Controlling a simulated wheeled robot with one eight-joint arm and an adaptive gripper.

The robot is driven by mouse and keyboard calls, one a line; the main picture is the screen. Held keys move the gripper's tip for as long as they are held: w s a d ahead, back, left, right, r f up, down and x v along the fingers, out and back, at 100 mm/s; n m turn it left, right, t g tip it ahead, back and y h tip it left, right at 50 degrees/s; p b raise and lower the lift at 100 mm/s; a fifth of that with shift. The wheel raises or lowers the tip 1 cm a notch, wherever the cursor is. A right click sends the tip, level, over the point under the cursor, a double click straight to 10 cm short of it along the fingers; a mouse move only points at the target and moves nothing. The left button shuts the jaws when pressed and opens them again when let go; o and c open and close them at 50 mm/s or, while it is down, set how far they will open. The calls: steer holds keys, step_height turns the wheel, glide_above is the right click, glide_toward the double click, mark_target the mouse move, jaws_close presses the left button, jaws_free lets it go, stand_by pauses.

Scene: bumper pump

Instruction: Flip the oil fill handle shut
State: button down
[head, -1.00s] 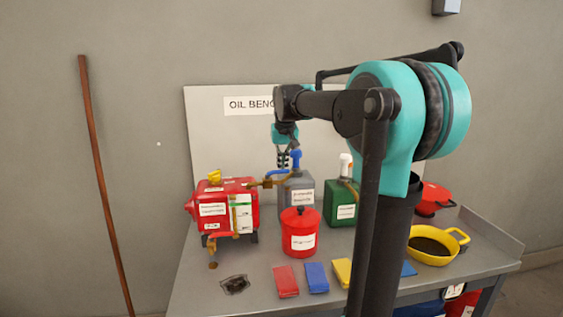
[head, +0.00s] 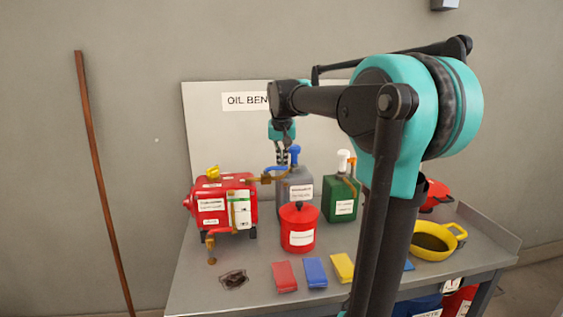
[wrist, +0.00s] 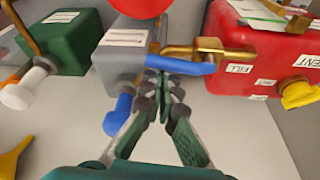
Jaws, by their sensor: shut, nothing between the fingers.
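The oil fill handle is a blue lever (head: 276,168) on a brass valve (head: 266,180) at the right end of the red tank (head: 210,207). In the wrist view the blue lever (wrist: 182,66) lies sideways by the brass fitting (wrist: 205,52), near a FILL label on the red tank (wrist: 270,55). My gripper (head: 282,160) points down beside the lever. In the wrist view my gripper (wrist: 170,82) is shut and empty, its fingertips at the lever's edge. I cannot tell whether they touch it.
A grey jug (head: 296,188) with a blue pump top (wrist: 118,115) stands close beside my gripper. A green jug (head: 340,204) and red can (head: 299,228) stand nearby. A yellow pan (head: 462,233) and colored cloths lie on the bench. A backboard (head: 200,120) rises behind.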

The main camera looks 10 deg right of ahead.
steer(key=s+a+m+g+h, duration=0.2)
steer(key=s+a+m, duration=0.2)
steer(key=m, duration=0.7)
steer(key=shift+s+a+m+h, duration=0.15)
steer(key=shift+s+m+h, duration=0.25)
steer(key=shift+s, duration=0.55)
steer(key=shift+a, duration=0.15)
step_height(320, 180, up, 9)
steer(key=d, duration=0.1)
steer(key=shift+d, duration=0.15)
stand_by(0.6)
